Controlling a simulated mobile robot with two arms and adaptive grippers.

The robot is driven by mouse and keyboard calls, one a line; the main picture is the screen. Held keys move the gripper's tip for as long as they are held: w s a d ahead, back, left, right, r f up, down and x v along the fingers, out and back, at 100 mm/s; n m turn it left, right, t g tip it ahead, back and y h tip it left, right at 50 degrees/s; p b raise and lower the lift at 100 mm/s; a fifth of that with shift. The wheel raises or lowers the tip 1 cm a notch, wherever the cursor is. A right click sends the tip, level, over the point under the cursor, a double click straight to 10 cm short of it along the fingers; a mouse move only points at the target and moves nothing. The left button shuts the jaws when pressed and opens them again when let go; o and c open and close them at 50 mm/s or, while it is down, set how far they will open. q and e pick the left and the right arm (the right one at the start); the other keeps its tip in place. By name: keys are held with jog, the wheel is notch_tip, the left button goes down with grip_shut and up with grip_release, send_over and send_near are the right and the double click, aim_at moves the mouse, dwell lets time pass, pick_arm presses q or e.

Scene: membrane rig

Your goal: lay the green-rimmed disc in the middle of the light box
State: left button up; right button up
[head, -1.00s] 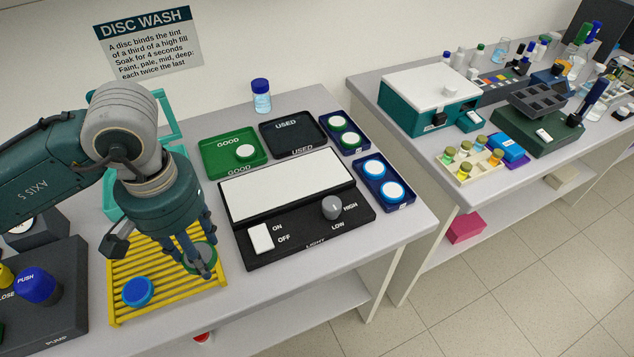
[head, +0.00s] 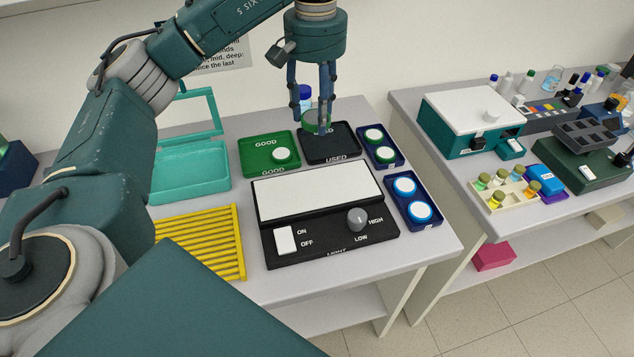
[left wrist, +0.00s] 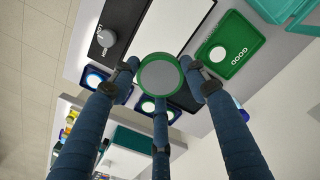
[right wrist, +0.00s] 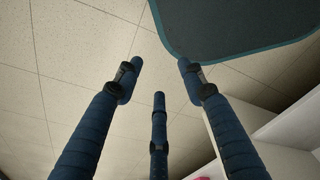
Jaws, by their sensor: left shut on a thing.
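My left gripper (head: 314,119) is shut on the green-rimmed disc (head: 317,117), above the black USED tray at the back. In the left wrist view the disc (left wrist: 160,75) shows a grey face inside its green rim, with the three fingers around it. The light box (head: 318,190) lies in front of that tray, its white panel bare. A white switch and a grey knob are on its front. My right gripper (right wrist: 158,75) shows only in its wrist view, fingers apart and empty, above the floor.
The green GOOD tray (head: 255,143) holds a white disc. The USED tray (head: 318,156) is partly covered by my fingers. Blue holders with green-rimmed (head: 380,160) and blue-rimmed discs (head: 413,222) stand at the right. A yellow rack (head: 215,245) and teal basin (head: 190,170) are at the left.

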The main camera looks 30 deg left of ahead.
pick_arm(q)
send_near(316, 188)
notch_tip(316, 188, down, 2)
jog(key=shift+f+p, duration=0.1)
jog(key=shift+p, duration=0.85)
jog(key=shift+w+f, duration=0.1)
jog(key=shift+f, duration=0.4)
notch_tip(316, 188, down, 3)
jog(key=shift+f+p, duration=0.2)
jog(key=shift+p, duration=0.35)
jog(key=shift+f, duration=0.15)
jog(key=o, duration=1.1)
pick_arm(e)
jog(key=shift+s+d+r, duration=0.2)
jog(key=shift+s+r, duration=0.3)
jog(key=shift+r, duration=0.1)
jog(key=shift+s+d+r, duration=0.15)
jog(key=shift+s+r, duration=0.3)
jog(key=shift+r, duration=0.1)
